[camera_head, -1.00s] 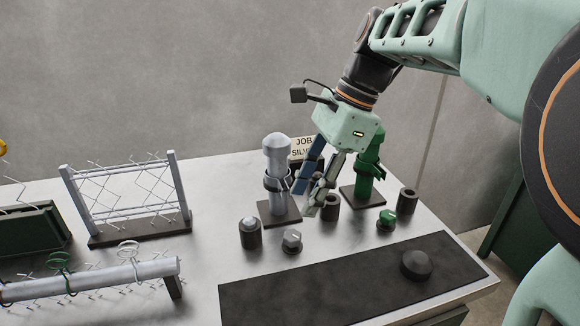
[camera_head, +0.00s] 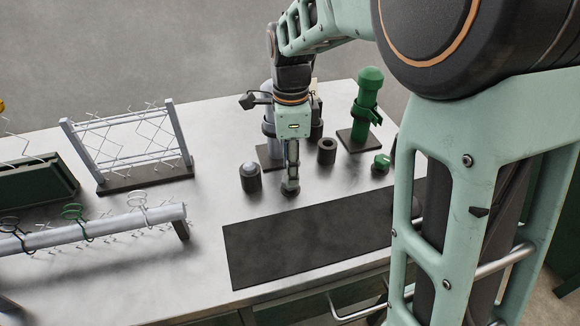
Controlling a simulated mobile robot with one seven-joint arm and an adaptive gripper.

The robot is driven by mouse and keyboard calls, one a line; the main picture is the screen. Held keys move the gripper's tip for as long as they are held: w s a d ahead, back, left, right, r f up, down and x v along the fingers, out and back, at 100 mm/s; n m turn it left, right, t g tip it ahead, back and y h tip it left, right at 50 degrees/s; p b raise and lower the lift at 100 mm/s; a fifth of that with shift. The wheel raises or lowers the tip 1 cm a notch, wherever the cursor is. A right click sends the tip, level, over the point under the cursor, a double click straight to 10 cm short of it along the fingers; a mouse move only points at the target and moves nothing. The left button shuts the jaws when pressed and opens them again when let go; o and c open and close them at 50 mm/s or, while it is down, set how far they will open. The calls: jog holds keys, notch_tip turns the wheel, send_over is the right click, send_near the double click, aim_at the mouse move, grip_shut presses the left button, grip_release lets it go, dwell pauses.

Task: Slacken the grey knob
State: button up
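My gripper (camera_head: 290,184) points straight down in the head view, its fingers at the spot of the grey knob in front of the grey post. The fingers line up one behind the other from here, so the gap between them does not show. The grey knob is almost wholly hidden behind the fingertips; only a bit of its dark base (camera_head: 289,195) shows under them. I cannot tell whether the fingers touch the knob. The similar green knob (camera_head: 381,162) sits on the bench to the right, in front of the green post (camera_head: 367,98).
A dark cup with a silver top (camera_head: 250,178) stands close left of my gripper. An empty dark cup (camera_head: 326,151) is behind right. The grey post (camera_head: 267,120) stands behind, partly hidden. A flat dark mat (camera_head: 300,250) lies in front. Wire-mesh frame (camera_head: 130,150) at left.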

jog(key=shift+f, duration=1.15)
jog(key=c, duration=0.8)
jog(key=shift+c, duration=0.2)
jog(key=shift+n, duration=0.3)
